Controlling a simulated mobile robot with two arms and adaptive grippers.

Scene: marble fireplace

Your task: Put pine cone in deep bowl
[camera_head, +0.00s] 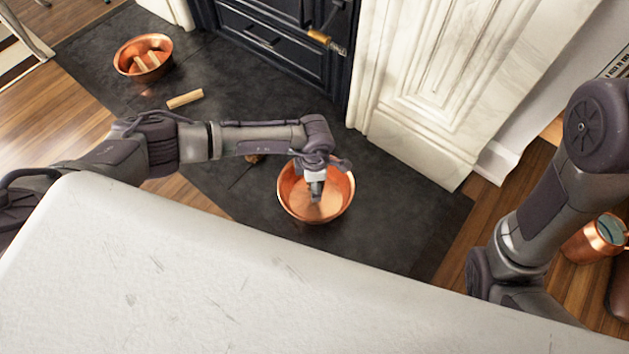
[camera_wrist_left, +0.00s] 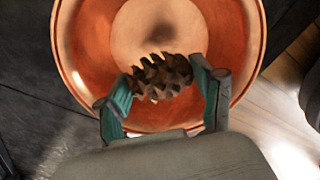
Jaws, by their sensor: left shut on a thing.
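The brown, scaly pine cone (camera_wrist_left: 160,78) is held between the two green-padded fingers of my left gripper (camera_head: 316,190) in the left wrist view. The gripper is shut on it and points down over the deep bowl. The round copper deep bowl (camera_head: 338,208) stands on the dark hearth in the head view; it also fills the top of the left wrist view (camera_wrist_left: 88,45). The pine cone is above the bowl's inside, and whether it touches the bowl I cannot tell. In the head view the cone is hard to make out. My right gripper is out of view.
A small brown lump (camera_head: 252,158) lies on the hearth, partly hidden behind my left arm. A second copper bowl (camera_head: 122,62) with wooden pieces and a loose wooden stick (camera_head: 185,99) are at the upper left. A copper pot (camera_head: 590,240) stands at the right edge.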

